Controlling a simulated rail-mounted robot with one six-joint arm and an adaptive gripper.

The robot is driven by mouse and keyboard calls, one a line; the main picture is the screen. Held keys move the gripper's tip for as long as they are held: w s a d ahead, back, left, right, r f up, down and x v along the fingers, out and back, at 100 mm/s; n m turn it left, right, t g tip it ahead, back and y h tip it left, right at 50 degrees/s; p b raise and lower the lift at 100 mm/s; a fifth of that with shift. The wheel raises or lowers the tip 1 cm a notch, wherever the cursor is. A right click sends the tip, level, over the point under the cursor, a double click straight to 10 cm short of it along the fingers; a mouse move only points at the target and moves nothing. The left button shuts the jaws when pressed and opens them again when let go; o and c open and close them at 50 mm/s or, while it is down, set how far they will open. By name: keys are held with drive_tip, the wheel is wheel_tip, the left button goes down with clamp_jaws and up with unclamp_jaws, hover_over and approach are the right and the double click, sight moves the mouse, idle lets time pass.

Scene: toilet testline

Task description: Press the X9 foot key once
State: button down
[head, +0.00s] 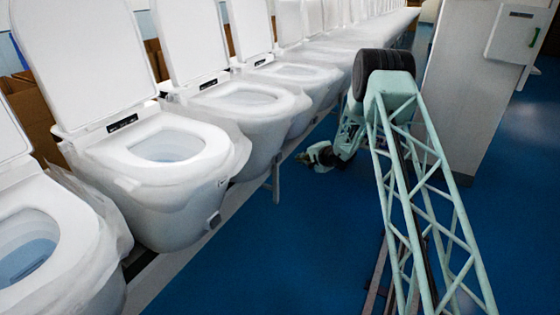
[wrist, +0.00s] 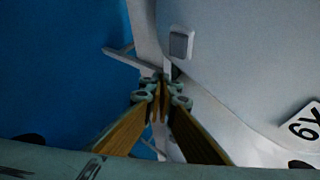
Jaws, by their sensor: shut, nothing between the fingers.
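The foot key (wrist: 181,42) is a small grey rounded block on the white toilet body (wrist: 240,50) in the wrist view. A white label (wrist: 303,128) at the right edge shows upside down and partly cut off; it appears to read X9. My gripper (wrist: 162,88) is shut and empty, its fingertips together just below the key in the picture. I cannot tell the depth gap, but no contact shows. In the head view my gripper (head: 312,156) is low beside the row of toilets, and this key is not visible there.
White toilets with raised lids, such as the near one (head: 165,185), stand in a row on a rail-like line. A similar grey key (head: 214,220) is on that near toilet. A grey cabinet (head: 465,85) stands at the right. The blue floor (head: 270,260) is clear.

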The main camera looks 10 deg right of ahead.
sight(279, 157)
drive_tip(key=shift+d+f+m+h, duration=0.1)
drive_tip(key=shift+d+f, duration=0.15)
drive_tip(key=shift+f, duration=0.35)
drive_tip(key=shift+d+f+m+h, duration=0.1)
drive_tip(key=shift+d+f, duration=0.1)
drive_tip(key=shift+f, duration=0.4)
drive_tip(key=shift+d+f+m+h, duration=0.1)
drive_tip(key=shift+d+f, duration=0.15)
drive_tip(key=shift+f, duration=0.35)
drive_tip(key=shift+w+a, duration=0.1)
drive_tip(key=w+a, duration=0.5)
drive_tip(key=a, duration=0.2)
drive_tip(key=shift+w+a, duration=0.45)
drive_tip(key=shift+a, duration=0.3)
idle(2.7)
drive_tip(key=shift+s+d, duration=0.15)
drive_tip(key=shift+d, duration=0.1)
drive_tip(key=shift+s+d, duration=0.35)
drive_tip(key=shift+d, duration=0.05)
drive_tip(key=shift+d, duration=0.15)
idle(0.4)
